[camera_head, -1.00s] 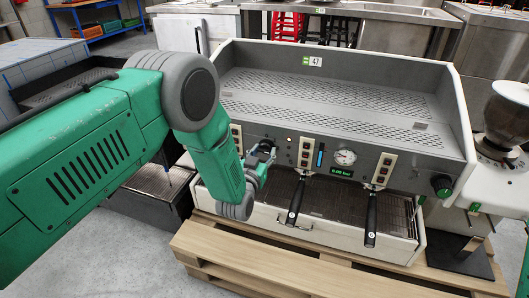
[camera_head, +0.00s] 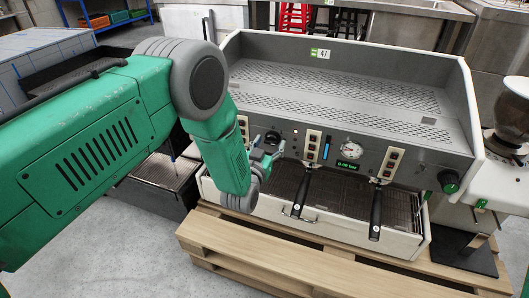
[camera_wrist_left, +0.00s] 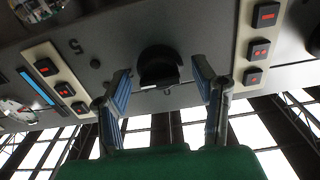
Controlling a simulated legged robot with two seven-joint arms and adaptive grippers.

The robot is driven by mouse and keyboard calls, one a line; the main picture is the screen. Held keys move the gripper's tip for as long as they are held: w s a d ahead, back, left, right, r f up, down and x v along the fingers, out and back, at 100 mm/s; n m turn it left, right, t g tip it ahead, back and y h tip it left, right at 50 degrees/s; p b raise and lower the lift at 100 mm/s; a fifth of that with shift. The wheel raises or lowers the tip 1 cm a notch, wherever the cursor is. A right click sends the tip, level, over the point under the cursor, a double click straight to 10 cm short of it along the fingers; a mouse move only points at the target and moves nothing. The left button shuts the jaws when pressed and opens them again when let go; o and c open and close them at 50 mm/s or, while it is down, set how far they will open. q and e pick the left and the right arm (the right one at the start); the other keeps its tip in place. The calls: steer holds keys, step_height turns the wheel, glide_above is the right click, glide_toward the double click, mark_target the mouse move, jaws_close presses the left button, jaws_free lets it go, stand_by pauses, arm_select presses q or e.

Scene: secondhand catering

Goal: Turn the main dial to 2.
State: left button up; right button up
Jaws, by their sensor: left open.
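A black dial (camera_wrist_left: 158,68) sits on the grey front panel of the espresso machine, between two cream button strips. In the left wrist view my left gripper (camera_wrist_left: 160,80) is open. One finger is at each side of the dial, with a visible gap to it on both sides. In the head view my left gripper (camera_head: 267,153) is in front of the panel, just left of the strip beside the blue gauge. The dial (camera_head: 272,137) is partly hidden there by the gripper. I cannot read its setting. My right gripper does not show.
The espresso machine (camera_head: 345,75) stands on a wooden pallet (camera_head: 260,255). Two black portafilter handles (camera_head: 376,215) stick out below the panel, right of my left gripper. A grinder (camera_head: 510,110) stands at the right.

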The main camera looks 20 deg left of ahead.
arm_select(q)
steer(key=s, duration=1.1)
steer(key=shift+a, duration=0.2)
steer(key=shift+s, duration=0.1)
